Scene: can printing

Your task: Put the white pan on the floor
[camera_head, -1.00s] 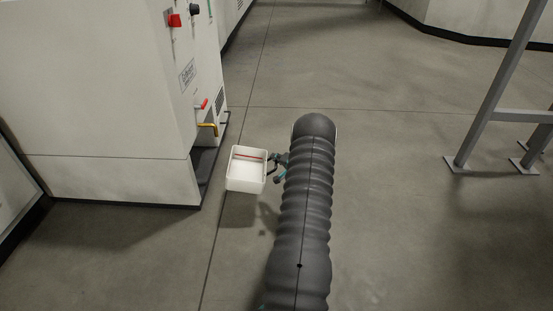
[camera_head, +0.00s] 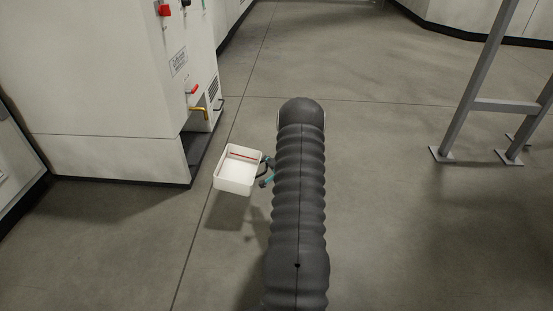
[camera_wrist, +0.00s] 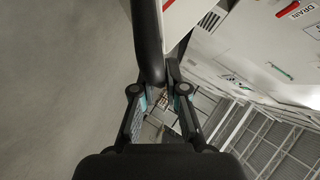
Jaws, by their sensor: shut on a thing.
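The white pan (camera_head: 233,186) is an open box with a red line along its inner back wall. It hangs left of my arm, and its shadow falls on the floor (camera_head: 360,215) below, apart from it. My gripper (camera_head: 268,171) is at the pan's right side, partly hidden behind my arm. In the wrist view my gripper (camera_wrist: 158,88) is shut on a dark curved handle, with part of the white pan (camera_wrist: 182,22) beyond it. The pan looks slightly tilted and empty.
A white machine cabinet (camera_head: 110,90) with red and yellow handles stands close on the left. A grey metal frame (camera_head: 480,90) stands on the right. Bare concrete floor lies between them and in front.

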